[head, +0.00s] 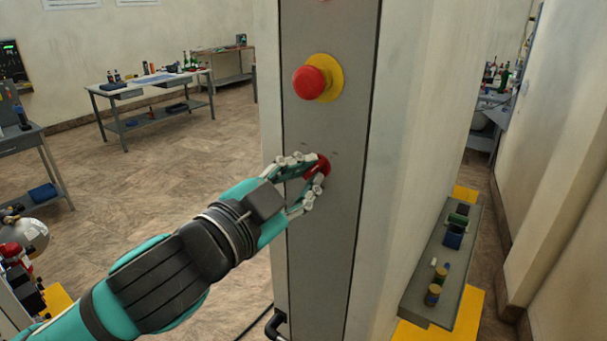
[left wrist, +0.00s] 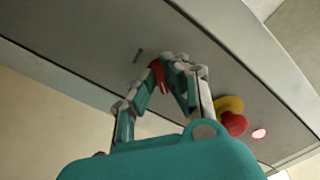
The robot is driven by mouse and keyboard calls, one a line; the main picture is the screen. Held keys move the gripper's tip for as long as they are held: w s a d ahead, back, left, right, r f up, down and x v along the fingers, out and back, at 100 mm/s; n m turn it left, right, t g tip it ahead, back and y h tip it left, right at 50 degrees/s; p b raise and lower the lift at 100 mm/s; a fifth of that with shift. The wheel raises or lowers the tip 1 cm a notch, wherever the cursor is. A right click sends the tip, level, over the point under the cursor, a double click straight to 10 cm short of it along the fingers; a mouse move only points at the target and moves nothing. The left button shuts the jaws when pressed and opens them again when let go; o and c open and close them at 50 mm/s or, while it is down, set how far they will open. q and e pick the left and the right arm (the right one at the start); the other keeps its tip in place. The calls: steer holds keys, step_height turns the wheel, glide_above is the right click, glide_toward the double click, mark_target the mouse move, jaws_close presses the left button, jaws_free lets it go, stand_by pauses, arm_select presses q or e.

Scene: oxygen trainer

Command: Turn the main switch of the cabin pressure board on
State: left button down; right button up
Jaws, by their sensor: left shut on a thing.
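The grey cabin pressure board (head: 334,235) is the narrow upright panel in the middle of the head view. Its main switch, a red knob (head: 319,164), sits on the panel below a red mushroom button on a yellow base (head: 310,82). My left gripper (head: 312,183) is shut on the red knob, with fingers on either side. The left wrist view shows the red knob (left wrist: 158,72) between the fingers (left wrist: 165,80), partly hidden by them. The knob's exact turn angle cannot be told. My right gripper is not in view.
A grey shelf (head: 432,300) with small items stands right of the panel. A workbench (head: 150,84) stands at the back left, with open floor before it.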

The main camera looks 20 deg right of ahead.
arm_select(q)
steer(key=shift+m, duration=0.7)
steer(key=c, duration=1.4)
jaws_free()
steer(key=v, duration=0.7)
steer(key=shift+s+a, duration=0.1)
steer(key=shift+a, duration=0.1)
steer(key=shift+f, duration=0.1)
